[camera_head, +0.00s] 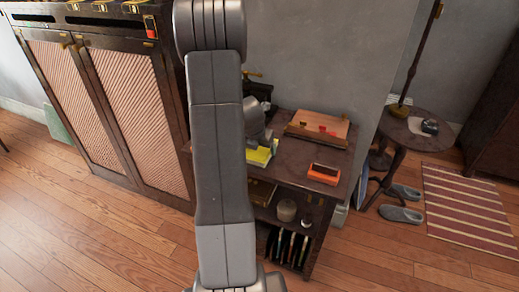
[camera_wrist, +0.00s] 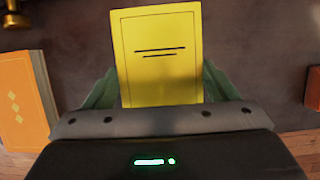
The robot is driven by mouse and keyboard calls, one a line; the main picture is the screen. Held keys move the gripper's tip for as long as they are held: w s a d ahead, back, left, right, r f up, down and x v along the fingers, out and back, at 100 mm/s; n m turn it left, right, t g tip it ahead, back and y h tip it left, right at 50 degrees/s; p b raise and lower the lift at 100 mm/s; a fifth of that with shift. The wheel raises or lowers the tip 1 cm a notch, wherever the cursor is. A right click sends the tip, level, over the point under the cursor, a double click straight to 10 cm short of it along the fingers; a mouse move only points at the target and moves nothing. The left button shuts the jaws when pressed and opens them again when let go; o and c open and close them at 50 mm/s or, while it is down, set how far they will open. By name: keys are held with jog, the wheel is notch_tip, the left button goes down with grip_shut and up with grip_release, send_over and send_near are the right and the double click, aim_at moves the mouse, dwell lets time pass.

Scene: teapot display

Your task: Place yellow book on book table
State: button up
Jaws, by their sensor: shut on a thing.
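The yellow book (camera_wrist: 160,45) is a thin yellow volume with two dark lines on its cover. My gripper (camera_wrist: 160,88) is shut on it, with a greenish finger on each side of the book. In the head view the yellow book (camera_head: 262,154) shows as a small patch beside my arm, over the dark wooden book table (camera_head: 288,166). The dark tabletop (camera_wrist: 240,40) lies behind the book in the wrist view. I cannot tell whether the book touches the tabletop. My arm hides part of the table and most of my gripper in the head view.
An orange box-like object (camera_head: 325,173) lies near the tabletop's right front edge. A wooden stand (camera_head: 318,129) is at the back. An orange book (camera_wrist: 20,100) is at left in the wrist view. A tall cabinet (camera_head: 105,100) stands left; a round table (camera_head: 415,130) stands right.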

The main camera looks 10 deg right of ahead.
jog(key=shift+f, duration=0.15)
jog(key=o, duration=1)
jog(key=shift+r, duration=0.3)
jog(key=p+v, duration=0.2)
jog(key=v, duration=0.9)
jog(key=shift+s+a+r+p, duration=0.2)
jog(key=shift+r+p, duration=0.1)
jog(key=shift+r, duration=0.05)
